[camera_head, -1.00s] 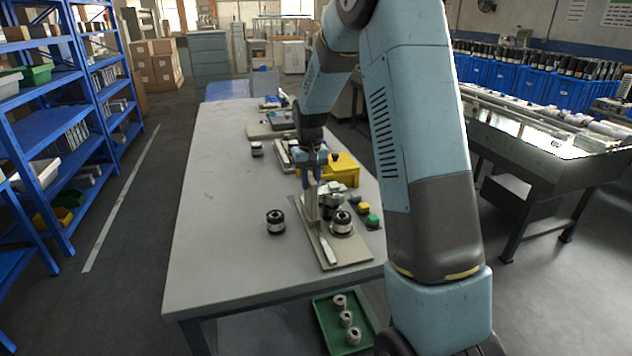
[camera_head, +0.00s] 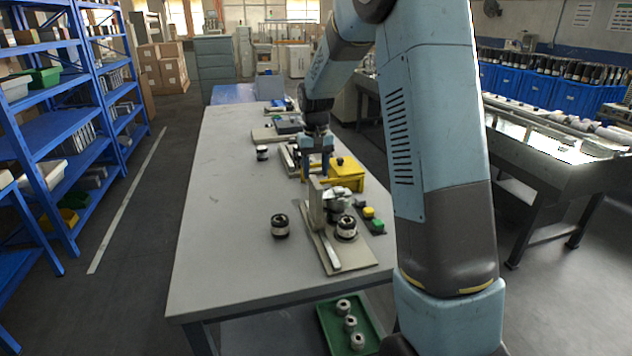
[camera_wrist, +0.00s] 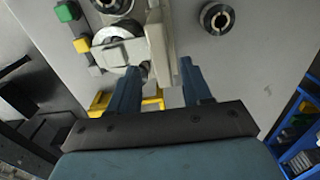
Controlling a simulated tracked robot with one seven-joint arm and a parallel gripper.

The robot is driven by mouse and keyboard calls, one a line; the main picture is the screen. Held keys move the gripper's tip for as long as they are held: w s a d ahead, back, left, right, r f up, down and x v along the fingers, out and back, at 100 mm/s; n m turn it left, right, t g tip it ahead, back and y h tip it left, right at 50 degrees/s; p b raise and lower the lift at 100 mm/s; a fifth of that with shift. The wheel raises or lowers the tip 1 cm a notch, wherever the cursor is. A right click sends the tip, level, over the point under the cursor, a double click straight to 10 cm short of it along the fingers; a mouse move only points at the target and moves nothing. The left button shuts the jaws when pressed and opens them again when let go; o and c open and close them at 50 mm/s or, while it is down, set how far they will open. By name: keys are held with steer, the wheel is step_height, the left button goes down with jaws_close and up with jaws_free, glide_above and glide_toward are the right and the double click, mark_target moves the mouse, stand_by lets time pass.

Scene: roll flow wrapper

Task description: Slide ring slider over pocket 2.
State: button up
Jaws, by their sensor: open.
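A fixture with a pale base plate (camera_head: 328,262) stands on the near right part of the table. It has an upright grey post (camera_head: 315,203), a silver round part (camera_head: 335,197) and a black-and-white roll (camera_head: 346,229) beside the post. In the wrist view the post (camera_wrist: 160,42) stands just beyond my fingers, and a grey block (camera_wrist: 121,52) lies over a round part to its left. I cannot tell which part is the ring slider or which pocket is pocket 2. My gripper (camera_wrist: 160,85) is open and empty behind the post; it also shows in the head view (camera_head: 317,170).
A yellow box (camera_head: 347,173), green button (camera_head: 377,225) and yellow button (camera_head: 368,212) are right. A green tray (camera_head: 325,325) sits below the table. The table's left side is clear.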

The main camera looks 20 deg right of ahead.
step_height(320, 180, up, 8)
steer(key=shift+r, duration=0.15)
stand_by(0.4)
steer(key=s+r+t, duration=0.1)
steer(key=s+r, duration=0.4)
steer(key=s, duration=0.4)
steer(key=s+r+t, duration=0.2)
steer(key=s+r, duration=0.3)
steer(key=s, duration=0.4)
steer(key=s+f+t, duration=0.2)
steer(key=s, duration=1.6)
steer(key=shift+d+f+t, duration=0.15)
steer(key=shift+d+t, duration=0.15)
steer(key=shift+d, duration=0.1)
steer(key=shift+c, duration=0.3)
